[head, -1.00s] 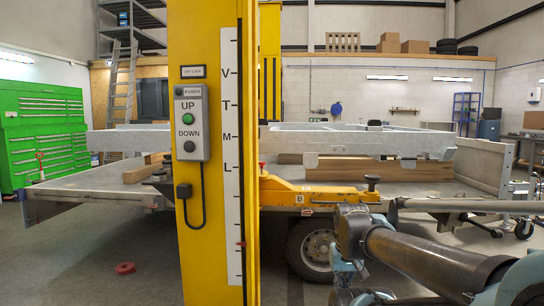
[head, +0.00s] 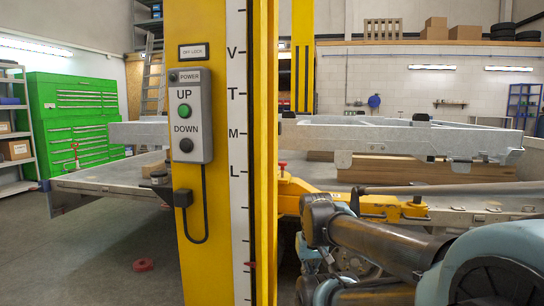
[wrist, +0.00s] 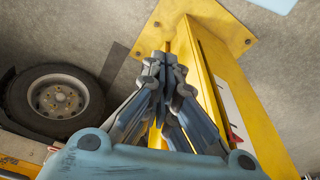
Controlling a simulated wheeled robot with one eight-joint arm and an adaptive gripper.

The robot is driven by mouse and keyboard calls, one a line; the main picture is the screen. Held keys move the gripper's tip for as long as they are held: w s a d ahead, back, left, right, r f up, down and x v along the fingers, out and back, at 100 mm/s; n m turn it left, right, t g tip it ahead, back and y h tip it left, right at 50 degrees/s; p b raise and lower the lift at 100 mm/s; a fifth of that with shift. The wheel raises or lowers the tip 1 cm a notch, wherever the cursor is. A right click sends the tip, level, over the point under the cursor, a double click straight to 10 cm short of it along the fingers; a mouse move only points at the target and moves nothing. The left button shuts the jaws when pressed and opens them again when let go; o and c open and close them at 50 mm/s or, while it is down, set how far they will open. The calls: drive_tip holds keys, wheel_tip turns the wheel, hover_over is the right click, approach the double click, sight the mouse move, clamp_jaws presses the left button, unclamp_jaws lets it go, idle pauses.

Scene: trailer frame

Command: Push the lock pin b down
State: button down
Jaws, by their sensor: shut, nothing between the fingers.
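A yellow lift arm (head: 292,190) reaches right from the yellow post (head: 217,240). A small red-topped pin (head: 282,166) stands upright on it by the post; I take this as lock pin b, but no label on it is readable. A dark-topped pad (head: 417,192) sits at the arm's far end. My gripper (wrist: 164,64) shows in the wrist view, shut and empty, above the grey floor beside the post's yellow base plate. The pin is not clear in the wrist view, so I cannot judge its distance.
A control box (head: 193,116) with a cable hangs on the post. The trailer frame (head: 390,135) spans behind.

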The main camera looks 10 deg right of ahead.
drive_tip(key=shift+w+a, duration=0.1)
drive_tip(key=shift+w, duration=0.05)
drive_tip(key=w+a+r+n+y, duration=0.1)
drive_tip(key=w+r+n+y, duration=0.15)
drive_tip(key=w+r, duration=0.8)
drive_tip(key=w+a+r+n+y, duration=0.15)
drive_tip(key=w+r+n, duration=0.25)
drive_tip(key=w+r, duration=0.7)
drive_tip(key=w+d+r+n+y, duration=0.2)
drive_tip(key=w+d+r+n, duration=0.2)
drive_tip(key=w+r, duration=0.5)
drive_tip(key=w+d+r+n+y, duration=0.2)
drive_tip(key=w+d+r+n, duration=0.1)
drive_tip(key=w+r, duration=0.7)
drive_tip(key=shift+w+d+n+t, duration=0.15)
drive_tip(key=shift+d+n+t, duration=0.25)
drive_tip(key=shift+n, duration=0.05)
